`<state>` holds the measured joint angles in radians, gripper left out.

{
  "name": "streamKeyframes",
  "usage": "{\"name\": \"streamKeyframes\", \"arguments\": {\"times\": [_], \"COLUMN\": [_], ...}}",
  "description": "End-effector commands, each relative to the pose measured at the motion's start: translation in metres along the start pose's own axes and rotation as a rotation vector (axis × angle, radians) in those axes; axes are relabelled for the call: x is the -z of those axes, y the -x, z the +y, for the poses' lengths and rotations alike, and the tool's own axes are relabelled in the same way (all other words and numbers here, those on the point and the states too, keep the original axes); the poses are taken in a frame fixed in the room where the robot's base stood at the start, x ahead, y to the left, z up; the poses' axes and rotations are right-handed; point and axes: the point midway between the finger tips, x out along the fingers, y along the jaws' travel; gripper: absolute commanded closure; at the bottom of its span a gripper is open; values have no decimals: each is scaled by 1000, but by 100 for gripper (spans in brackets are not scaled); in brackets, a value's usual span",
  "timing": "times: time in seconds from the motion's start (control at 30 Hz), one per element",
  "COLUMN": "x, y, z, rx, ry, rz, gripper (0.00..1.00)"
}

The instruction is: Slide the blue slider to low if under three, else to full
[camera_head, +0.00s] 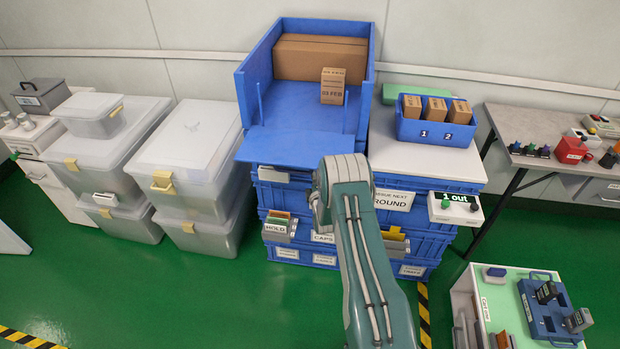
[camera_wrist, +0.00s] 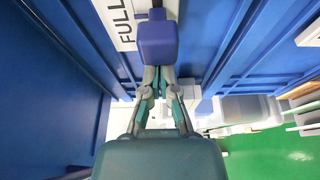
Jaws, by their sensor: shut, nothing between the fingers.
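The blue slider (camera_wrist: 157,42) is a blue-violet block at the top middle of the wrist view, on a dark rod or slot. A white label reading "FULL" (camera_wrist: 116,22) is beside it on the left. My gripper (camera_wrist: 155,72) is shut and empty, its fingertips right at the near end of the slider; I cannot tell whether they touch. The arm hides the gripper and slider in the head view. A white box there shows "1 out" (camera_head: 458,199), at the right of the blue crates. No "low" label is legible.
An open blue bin (camera_head: 252,100) with cartons stands on stacked blue crates. A smaller blue tray (camera_head: 411,130) marked 1 and 2 holds cartons. Clear storage boxes (camera_head: 190,140) stand left, a grey table (camera_head: 540,120) right. Green floor (camera_head: 190,300) is open at the front left.

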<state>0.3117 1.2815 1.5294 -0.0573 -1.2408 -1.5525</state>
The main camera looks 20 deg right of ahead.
Motion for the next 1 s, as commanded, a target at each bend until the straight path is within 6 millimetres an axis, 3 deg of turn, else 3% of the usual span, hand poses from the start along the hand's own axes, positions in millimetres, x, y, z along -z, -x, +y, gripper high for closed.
{"name": "streamKeyframes", "arguments": {"times": [0.27,0.6,1.0], "x": [-7,-68,-75], "y": [2,23,26], "z": [0,0,0], "rx": [0,-1,0], "ry": [0,0,-1], "rz": [-2,-3,-3], "gripper": [100,100,100]}}
